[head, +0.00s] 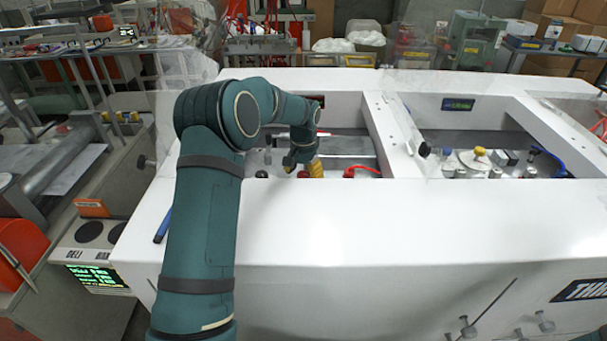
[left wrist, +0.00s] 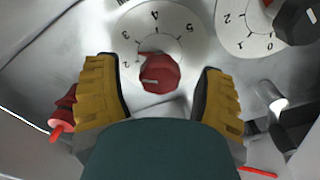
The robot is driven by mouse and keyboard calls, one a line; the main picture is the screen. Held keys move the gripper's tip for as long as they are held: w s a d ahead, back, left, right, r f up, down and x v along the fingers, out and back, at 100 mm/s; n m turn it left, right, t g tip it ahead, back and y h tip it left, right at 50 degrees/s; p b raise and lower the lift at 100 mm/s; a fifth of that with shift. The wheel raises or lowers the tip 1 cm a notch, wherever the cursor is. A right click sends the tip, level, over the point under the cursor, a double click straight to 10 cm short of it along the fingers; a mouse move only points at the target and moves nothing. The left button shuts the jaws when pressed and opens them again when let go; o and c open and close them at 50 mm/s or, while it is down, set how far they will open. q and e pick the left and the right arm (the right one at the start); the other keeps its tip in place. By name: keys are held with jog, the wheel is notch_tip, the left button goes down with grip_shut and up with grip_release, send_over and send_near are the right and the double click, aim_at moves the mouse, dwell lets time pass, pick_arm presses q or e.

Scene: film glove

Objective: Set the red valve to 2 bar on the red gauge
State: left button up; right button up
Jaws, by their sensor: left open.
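In the left wrist view the red valve is a faceted red knob (left wrist: 160,74) with a pale mark on its face. It stands in front of a white round gauge (left wrist: 176,20) with the numbers 2 to 5 visible; the knob hides its lower part. A short red needle shows at the knob's upper left, pointing left, roughly between 2 and 3; I cannot read it exactly. My left gripper (head: 303,163) is open, one yellow finger on each side of the knob, with gaps and no visible contact. In the head view it reaches into the white machine's left bay.
A second white gauge (left wrist: 236,30) and a black knob (left wrist: 299,22) sit at the upper right of the wrist view. A red part (left wrist: 62,112) lies left of the left finger. White frame walls (head: 393,140) border the bay.

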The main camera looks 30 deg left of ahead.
aim_at(303, 174)
pick_arm(q)
notch_tip(303, 174, up, 12)
dwell(0.5)
dwell(0.4)
